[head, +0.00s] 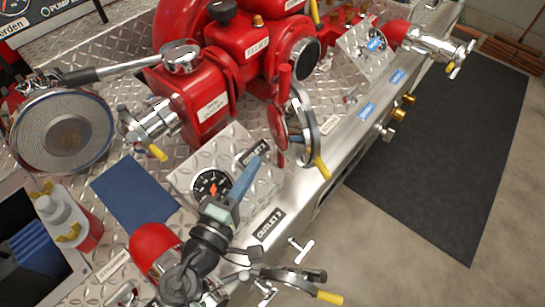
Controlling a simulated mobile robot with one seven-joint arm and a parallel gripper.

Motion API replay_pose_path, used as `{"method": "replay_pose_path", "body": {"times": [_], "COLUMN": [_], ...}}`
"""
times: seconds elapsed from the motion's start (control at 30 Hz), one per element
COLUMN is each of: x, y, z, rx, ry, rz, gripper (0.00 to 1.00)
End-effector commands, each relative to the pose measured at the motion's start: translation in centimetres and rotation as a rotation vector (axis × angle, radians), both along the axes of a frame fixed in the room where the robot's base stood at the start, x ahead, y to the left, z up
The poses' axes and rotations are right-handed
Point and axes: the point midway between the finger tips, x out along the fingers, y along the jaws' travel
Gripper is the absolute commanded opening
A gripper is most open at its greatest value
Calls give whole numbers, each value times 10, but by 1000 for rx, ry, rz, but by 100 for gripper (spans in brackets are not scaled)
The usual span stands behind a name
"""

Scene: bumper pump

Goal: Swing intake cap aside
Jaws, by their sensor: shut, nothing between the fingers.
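The red pump (208,100) stands on a metal tread-plate deck in the head view. A round chrome-rimmed cap (304,112) with red parts and a yellow-tipped handle stands nearly edge-on at the deck's right edge; I take it for the intake cap. A dark round pipe mouth (307,59) shows behind it, not covered by the cap in this view. My gripper (257,165), with blue fingers, reaches up from the bottom over the gauge panel. It is shut and empty, its tips left of and below the cap. Contact with the cap cannot be told.
A pressure gauge (212,186) lies left of my fingers. Chrome valves with yellow-tipped handles (329,297) stick out at the bottom. A round strainer (62,132), a blue mat (135,188) and a bottle (70,219) are at left. The dark floor mat (440,150) at right is clear.

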Motion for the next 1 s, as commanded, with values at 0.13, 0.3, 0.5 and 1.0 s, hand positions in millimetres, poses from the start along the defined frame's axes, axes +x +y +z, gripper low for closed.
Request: {"method": "replay_pose_path", "body": {"times": [0.13,0.3,0.5,1.0], "x": [13,20,21,27], "y": [-21,-35,-39,-85], "z": [1,1,0,-1], "rx": [-2,0,0,0], "ry": [2,1,0,0], "rz": [-4,-1,1,-4], "gripper": [0,0,0,0]}}
